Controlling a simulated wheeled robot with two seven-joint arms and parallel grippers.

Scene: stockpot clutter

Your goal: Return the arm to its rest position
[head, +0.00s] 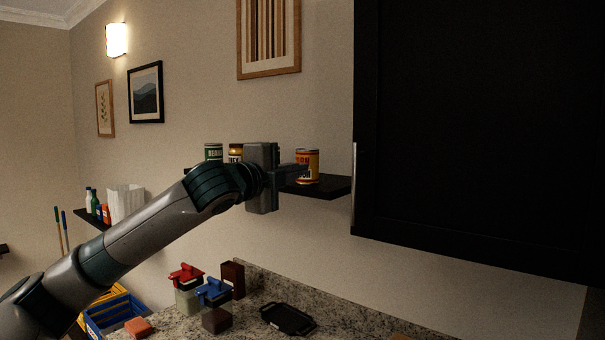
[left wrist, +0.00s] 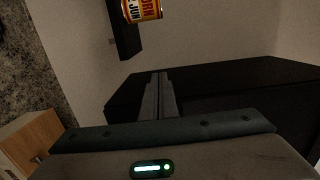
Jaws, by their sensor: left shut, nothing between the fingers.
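My left arm (head: 150,228) reaches up from the lower left in the head view. My left gripper (head: 304,170) is in front of the dark wall shelf, its fingers pointing right. In the left wrist view the fingers (left wrist: 158,97) are together with nothing between them. A corn can (head: 307,165) with an orange and yellow label stands on the shelf (head: 328,187), just behind the fingertips in the picture. The can also shows at the top of the left wrist view (left wrist: 142,9), apart from the fingers. My right gripper is not in view.
Two more cans, one green (head: 213,152) and one dark and yellow (head: 236,152), stand on the shelf, partly hidden by my arm. A large black cabinet (head: 480,120) hangs at right. Lidded containers (head: 187,298) and a black tray (head: 288,319) are on the granite counter below.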

